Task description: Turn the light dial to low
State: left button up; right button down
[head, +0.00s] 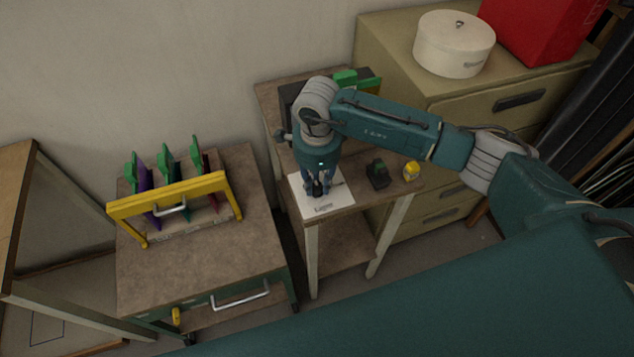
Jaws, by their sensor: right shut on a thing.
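My right gripper (318,187) points down over a white plate (305,204) on the small wooden table. It is shut on a small dark knob in the middle of the plate, which looks like the light dial. The fingers hide most of the knob, and its pointer setting cannot be read. Dark lettering shows near the plate's front edge, too small to read surely. My left gripper is not in view.
A dark block (377,174) and a small yellow item (411,171) stand right of the plate. A yellow-framed rack (170,193) sits on the left cabinet (190,262). A white round box (454,45) and a red box (540,25) top the drawers (480,100).

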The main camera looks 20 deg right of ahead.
aim_at(316, 186)
jog(key=m+b, duration=0.3)
jog(key=shift+w+f+m, duration=0.1)
jog(key=shift+f+m, duration=0.05)
jog(key=shift+m, duration=0.15)
jog(key=m+b, duration=0.2)
jog(key=m, duration=0.2)
jog(key=shift+r+m+b, duration=0.2)
jog(key=shift+m+b, duration=0.1)
jog(key=c, duration=1.5)
grip_release()
jog(key=shift+o, duration=0.2)
jog(key=shift+r, duration=0.3)
notch_tip(316, 186, up, 11)
jog(key=shift+s+r, duration=0.2)
